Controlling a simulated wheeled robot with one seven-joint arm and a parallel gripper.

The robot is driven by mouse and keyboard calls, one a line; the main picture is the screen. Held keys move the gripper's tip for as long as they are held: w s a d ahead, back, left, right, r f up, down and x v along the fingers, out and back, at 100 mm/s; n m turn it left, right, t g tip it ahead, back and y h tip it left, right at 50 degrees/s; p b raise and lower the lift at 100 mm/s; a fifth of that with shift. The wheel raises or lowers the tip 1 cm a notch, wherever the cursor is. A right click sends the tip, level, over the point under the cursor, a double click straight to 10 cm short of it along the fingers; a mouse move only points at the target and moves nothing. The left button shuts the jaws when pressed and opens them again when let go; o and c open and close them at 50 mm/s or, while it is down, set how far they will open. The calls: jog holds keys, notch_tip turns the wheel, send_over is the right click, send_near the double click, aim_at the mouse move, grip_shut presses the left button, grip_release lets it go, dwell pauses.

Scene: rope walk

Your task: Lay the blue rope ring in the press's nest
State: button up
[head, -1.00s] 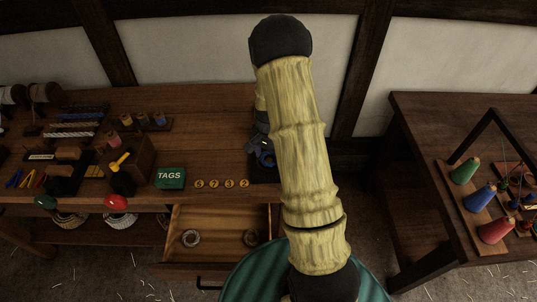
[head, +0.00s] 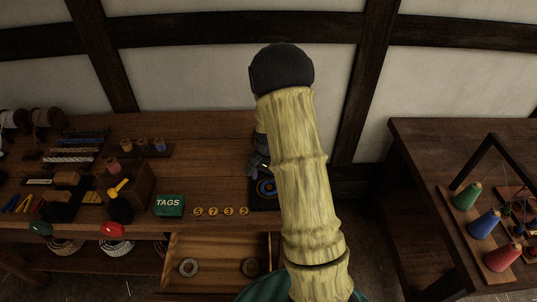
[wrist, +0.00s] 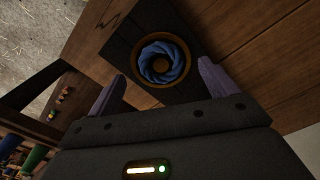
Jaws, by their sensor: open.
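The blue rope ring (wrist: 158,62) lies inside the round, brown-rimmed nest (wrist: 136,68) of the press, on a dark square base (wrist: 118,50). In the head view the ring (head: 266,187) shows on the base at the bench's right end, partly beside my arm. My gripper (wrist: 162,70) is open, its two purple fingers apart on either side of the ring in the wrist view and not touching it. In the head view my gripper (head: 257,165) is mostly hidden behind my arm.
A green TAGS box (head: 169,205) and a row of yellow number discs (head: 221,212) lie left of the press. An open drawer (head: 215,248) below holds two rope rings. A second bench (head: 425,180) stands to the right with coloured cones.

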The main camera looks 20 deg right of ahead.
notch_tip(320, 180, up, 15)
jog(key=b, duration=0.1)
jog(key=shift+f, duration=0.1)
dwell(0.9)
jog(key=s+a+n+t, duration=0.1)
jog(key=s+a+n, duration=0.4)
jog(key=s, duration=0.3)
jog(key=s+a+f+n+t, duration=0.1)
jog(key=s+a+n, duration=0.4)
jog(key=s, duration=0.2)
jog(key=shift+s+n+t, duration=0.3)
jog(key=shift+s, duration=0.1)
